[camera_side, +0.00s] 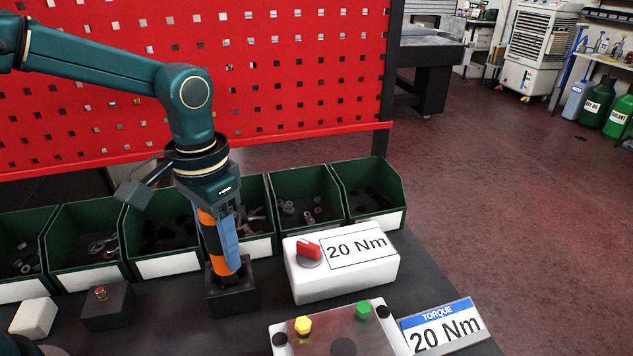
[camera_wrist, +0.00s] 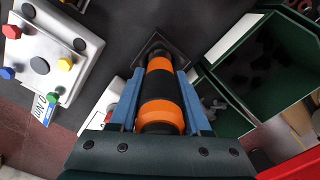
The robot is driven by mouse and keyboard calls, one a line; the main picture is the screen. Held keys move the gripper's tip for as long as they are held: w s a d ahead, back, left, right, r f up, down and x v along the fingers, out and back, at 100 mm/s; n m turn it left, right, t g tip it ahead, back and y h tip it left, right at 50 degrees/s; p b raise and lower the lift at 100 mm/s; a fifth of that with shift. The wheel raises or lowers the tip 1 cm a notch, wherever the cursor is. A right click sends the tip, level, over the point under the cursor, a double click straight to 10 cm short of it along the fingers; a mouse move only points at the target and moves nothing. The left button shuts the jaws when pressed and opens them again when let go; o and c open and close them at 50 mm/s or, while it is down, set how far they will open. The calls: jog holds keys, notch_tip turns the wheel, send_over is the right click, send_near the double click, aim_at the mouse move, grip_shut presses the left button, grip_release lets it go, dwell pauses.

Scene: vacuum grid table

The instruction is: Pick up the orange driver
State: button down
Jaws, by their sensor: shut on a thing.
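The orange driver (camera_side: 208,232), orange with black bands, stands upright with its lower end at a dark square block (camera_side: 232,297). In the wrist view the driver (camera_wrist: 160,88) runs between the two blue fingers of my gripper (camera_wrist: 160,95). My gripper, also in the side view (camera_side: 224,235), points down and is shut on the driver. The block shows at the driver's far end in the wrist view (camera_wrist: 154,45). Whether the driver's tip still sits inside the block is hidden.
Green bins (camera_side: 305,196) with small parts stand in a row behind. A white box (camera_side: 340,283) with a red knob and "20 Nm" label is to the right. A plate with coloured bolts (camera_side: 375,336) and a torque sign (camera_side: 440,325) are in front. A red perforated panel (camera_side: 290,70) rises behind.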

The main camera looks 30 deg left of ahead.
notch_tip(320, 180, up, 9)
jog(key=shift+r, duration=0.1)
jog(key=shift+a+r, duration=0.1)
jog(key=shift+r, duration=0.15)
jog(key=s+a+f+n, duration=0.1)
jog(key=s+a+n, duration=0.2)
jog(key=a, duration=0.7)
jog(key=w+d+m, duration=0.1)
jog(key=d, duration=0.2)
jog(key=w+d+m, duration=0.1)
jog(key=d, duration=0.2)
jog(key=w+d, duration=0.1)
jog(key=d, duration=0.2)
jog(key=shift+w+d+f+m, duration=0.15)
jog(key=shift+d+m, duration=0.1)
jog(key=shift+m, duration=0.15)
jog(key=f, duration=0.3)
jog(key=shift+s+d+f, duration=0.2)
jog(key=shift+d+f, duration=0.15)
jog(key=shift+f, duration=2.25)
